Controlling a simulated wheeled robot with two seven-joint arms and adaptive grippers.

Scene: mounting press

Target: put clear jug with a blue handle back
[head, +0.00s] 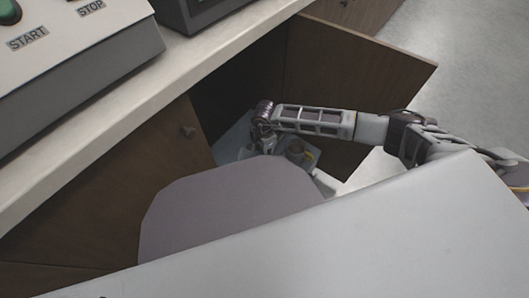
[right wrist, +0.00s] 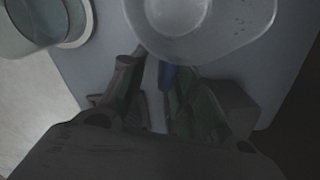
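The clear jug (right wrist: 205,25) is at the top of the right wrist view, seen from close by. Its blue handle (right wrist: 165,77) points down between the fingers of my right gripper (right wrist: 158,85). The fingers stand apart around the handle, with a light gap showing between the left finger and the handle. The right finger is close to the handle; I cannot tell whether they touch. In the head view my right arm comes from the right and its wrist bends down inside the open cabinet, where the jug cannot be made out clearly. My left gripper is not in view.
A clear greenish vessel (right wrist: 30,22) stands left of the jug on a pale surface (right wrist: 88,62). One cabinet door (head: 365,75) is swung open behind my arm, another brown door (head: 130,185) is at the left. The counter edge (head: 130,105) runs above the opening.

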